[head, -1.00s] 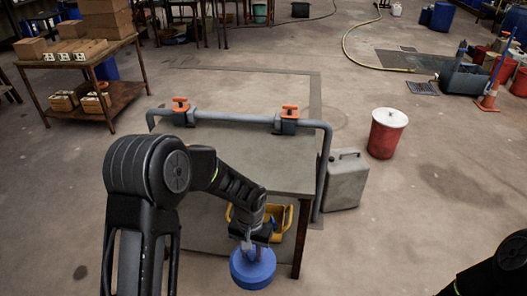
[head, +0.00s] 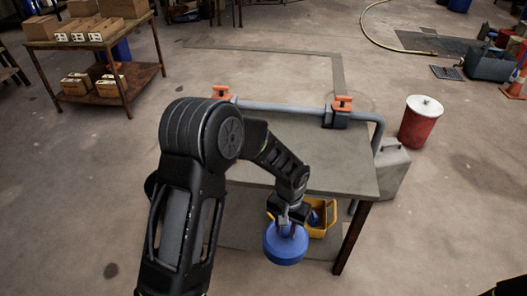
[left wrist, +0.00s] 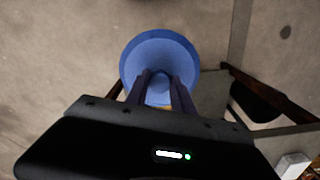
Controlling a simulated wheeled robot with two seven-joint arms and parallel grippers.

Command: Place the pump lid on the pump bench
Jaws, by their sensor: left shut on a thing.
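The blue round pump lid (head: 284,245) hangs from my left gripper (head: 291,222), in front of the near side of the pump bench. The lid also shows in the left wrist view (left wrist: 160,52), with both fingers (left wrist: 161,88) closed on its middle. The pump bench (head: 345,165) is a grey-topped table with dark legs, a lower shelf and a grey pipe along its back. My left arm covers the left part of its top. Only a dark bit of my right arm shows at the bottom right of the head view; its gripper is out of sight.
Two orange-handled valves (head: 342,104) sit on the pipe at the bench's back. A yellow container (head: 322,222) is on the lower shelf. A grey canister (head: 393,168) and a red bin with white lid (head: 420,122) stand right of the bench. The visible bench top is clear.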

